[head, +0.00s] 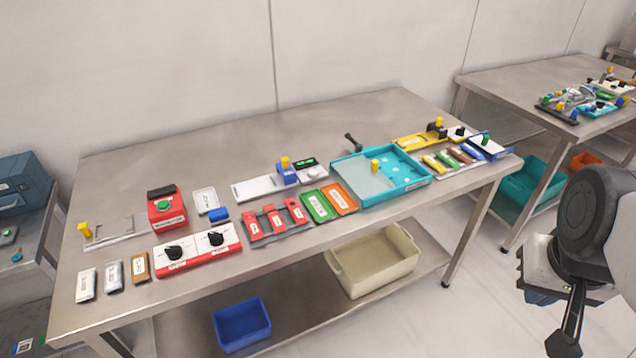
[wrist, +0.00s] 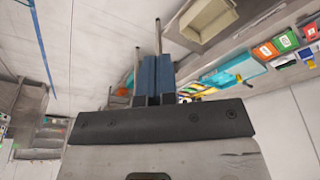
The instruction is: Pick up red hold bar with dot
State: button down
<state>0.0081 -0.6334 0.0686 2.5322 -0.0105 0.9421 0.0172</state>
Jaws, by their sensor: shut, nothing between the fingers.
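Three red bars with white labels stand in a grey rack on the near middle of the steel table: a left one (head: 253,229), a middle one (head: 275,220) and a right one (head: 296,211). They are too small to tell which carries a dot. My gripper (head: 567,340) is at the lower right in the head view, off the table and far from the rack. In the wrist view, its blue fingers (wrist: 157,62) are together with nothing between them.
Left of the rack is a red-and-white panel with black knobs (head: 188,257). Right of it are green (head: 319,206) and orange (head: 340,198) plates and a teal tray (head: 411,185). A cream bin (head: 373,265) and a blue bin (head: 242,325) stand on the lower shelf. The table's back is clear.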

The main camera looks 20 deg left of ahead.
dwell(0.4)
jog(key=c, duration=1)
grip_release()
